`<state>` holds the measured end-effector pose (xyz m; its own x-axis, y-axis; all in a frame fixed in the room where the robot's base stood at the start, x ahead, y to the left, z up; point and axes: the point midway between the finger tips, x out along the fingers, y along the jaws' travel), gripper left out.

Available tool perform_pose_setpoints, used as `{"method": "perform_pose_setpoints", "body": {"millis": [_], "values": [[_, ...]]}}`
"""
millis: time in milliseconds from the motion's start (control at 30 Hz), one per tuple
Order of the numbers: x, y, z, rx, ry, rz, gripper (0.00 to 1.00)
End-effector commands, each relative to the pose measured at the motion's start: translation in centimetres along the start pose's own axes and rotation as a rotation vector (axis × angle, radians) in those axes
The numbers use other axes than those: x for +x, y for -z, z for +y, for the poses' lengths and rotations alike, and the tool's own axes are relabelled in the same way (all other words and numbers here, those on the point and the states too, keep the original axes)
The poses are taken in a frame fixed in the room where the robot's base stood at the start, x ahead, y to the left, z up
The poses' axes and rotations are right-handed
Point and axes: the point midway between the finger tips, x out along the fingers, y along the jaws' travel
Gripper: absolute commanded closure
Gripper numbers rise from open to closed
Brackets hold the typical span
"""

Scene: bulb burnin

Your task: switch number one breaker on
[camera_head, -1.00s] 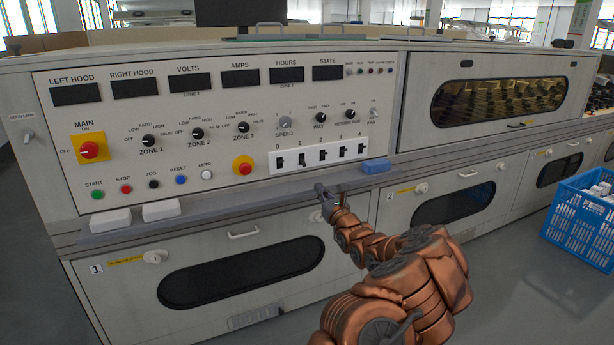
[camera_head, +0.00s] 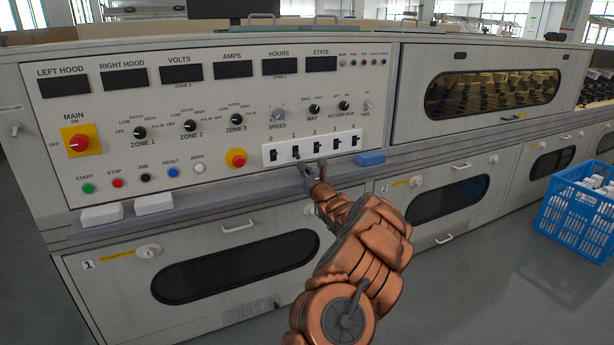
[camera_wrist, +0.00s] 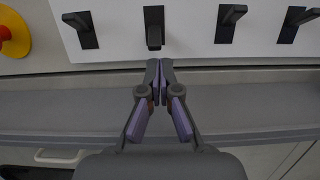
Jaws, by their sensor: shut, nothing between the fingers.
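The number one breaker (camera_head: 295,152) is the second black lever in the white strip on the panel, under the label 1. In the wrist view the same breaker (camera_wrist: 154,27) has its lever tilted down, unlike its neighbours, whose levers tilt up. My gripper (camera_wrist: 160,66) is shut and empty, with its fingertips just below this lever. A small gap seems to lie between them, but I cannot tell the depth. In the head view my gripper (camera_head: 305,169) is at the strip's lower edge, in front of the ledge.
Breaker zero (camera_wrist: 82,29) and breaker two (camera_wrist: 230,22) flank the lever closely. A red and yellow button (camera_head: 236,158) is left of the strip. A blue block (camera_head: 370,158) and white blocks (camera_head: 154,204) sit on the ledge. A blue crate (camera_head: 575,220) stands at right.

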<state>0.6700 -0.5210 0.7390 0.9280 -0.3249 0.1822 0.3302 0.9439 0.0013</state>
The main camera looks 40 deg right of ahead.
Motion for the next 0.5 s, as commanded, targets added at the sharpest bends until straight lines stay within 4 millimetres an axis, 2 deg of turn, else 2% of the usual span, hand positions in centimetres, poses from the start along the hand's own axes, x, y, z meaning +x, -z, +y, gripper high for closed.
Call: {"method": "perform_pose_setpoints", "body": {"millis": [200,500], "values": [[1.3,-0.1,0.0,-0.003,0.000,-0.003,1.00],[1.6,-0.2,0.0,-0.001,-0.001,-0.004,1.00]]}}
